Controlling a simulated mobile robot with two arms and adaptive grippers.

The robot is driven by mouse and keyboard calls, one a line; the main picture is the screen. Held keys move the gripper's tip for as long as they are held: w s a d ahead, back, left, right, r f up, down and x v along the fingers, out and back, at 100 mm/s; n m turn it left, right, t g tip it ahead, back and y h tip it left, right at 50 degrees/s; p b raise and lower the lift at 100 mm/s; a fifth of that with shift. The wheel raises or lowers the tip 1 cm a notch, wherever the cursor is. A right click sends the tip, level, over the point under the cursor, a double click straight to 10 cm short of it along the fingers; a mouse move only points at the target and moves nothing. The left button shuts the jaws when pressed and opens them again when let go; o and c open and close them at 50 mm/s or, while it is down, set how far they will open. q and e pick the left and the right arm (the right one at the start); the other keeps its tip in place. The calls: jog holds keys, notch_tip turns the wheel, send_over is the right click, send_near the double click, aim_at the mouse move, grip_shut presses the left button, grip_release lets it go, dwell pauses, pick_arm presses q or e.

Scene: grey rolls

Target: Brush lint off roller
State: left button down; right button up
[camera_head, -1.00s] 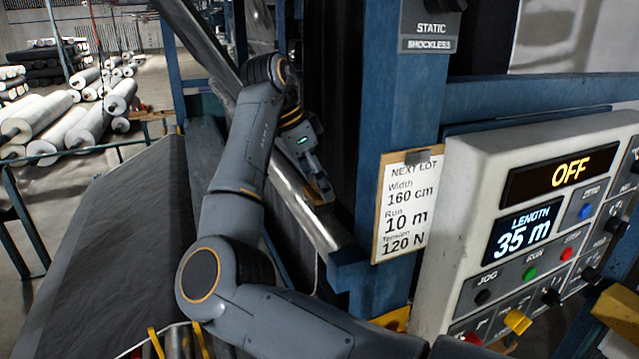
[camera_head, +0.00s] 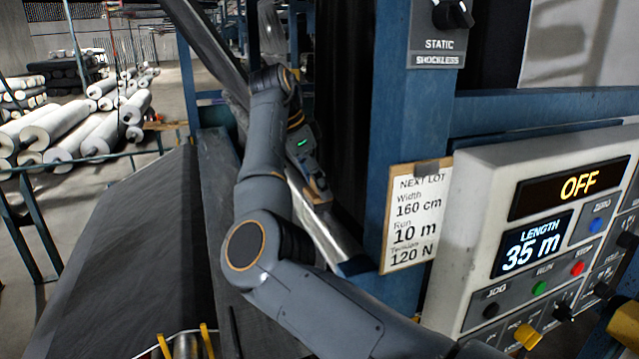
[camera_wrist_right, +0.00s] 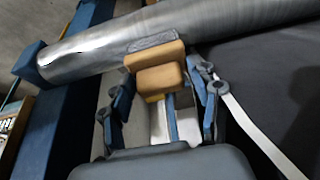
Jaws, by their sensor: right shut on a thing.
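The metal roller (camera_head: 325,235) slants behind my right forearm in the head view. In the right wrist view the shiny roller (camera_wrist_right: 95,55) runs across the top, with a grey fuzzy patch (camera_wrist_right: 155,40) on it just beyond the brush. My right gripper (camera_head: 316,190) is shut on a wooden brush block (camera_wrist_right: 160,78), between its two blue fingers in the wrist view. The brush's front edge lies at the roller, beside the patch; I cannot tell whether bristles touch it. My left gripper is not in view.
A control panel (camera_head: 540,215) reading OFF and 35 m stands at the right. A lot card (camera_head: 413,215) hangs on the blue post (camera_head: 395,120). Dark fabric (camera_head: 130,240) slopes at the left. Several rolls (camera_head: 85,130) lie on the floor behind.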

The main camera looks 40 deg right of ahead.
jog(key=shift+w+d+r, duration=0.1)
jog(key=shift+d+r, duration=0.1)
jog(key=shift+r, duration=0.25)
jog(key=shift+a, duration=0.1)
jog(key=shift+s+f, duration=0.2)
jog(key=shift+s, duration=0.05)
jog(key=shift+s+a, duration=0.2)
jog(key=shift+s, duration=0.05)
jog(key=shift+s+a, duration=0.15)
jog(key=shift+s, duration=0.9)
jog(key=shift+s+a+f, duration=0.15)
jog(key=shift+s+a, duration=0.05)
jog(key=shift+s, duration=0.25)
jog(key=shift+s+a+f, duration=0.1)
jog(key=shift+s+a, duration=0.1)
jog(key=shift+s, duration=0.25)
jog(key=shift+s+a+f, duration=0.1)
jog(key=shift+s+a, duration=0.15)
jog(key=shift+s, duration=0.35)
jog(key=shift+s+a+f, duration=0.1)
jog(key=shift+s+a, duration=0.1)
jog(key=shift+s, duration=0.45)
jog(key=shift+s+a, duration=0.25)
jog(key=shift+s, duration=0.35)
jog(key=shift+s+a, duration=0.25)
jog(key=shift+s, duration=0.55)
jog(key=shift+s+a, duration=0.2)
jog(key=shift+s, duration=0.6)
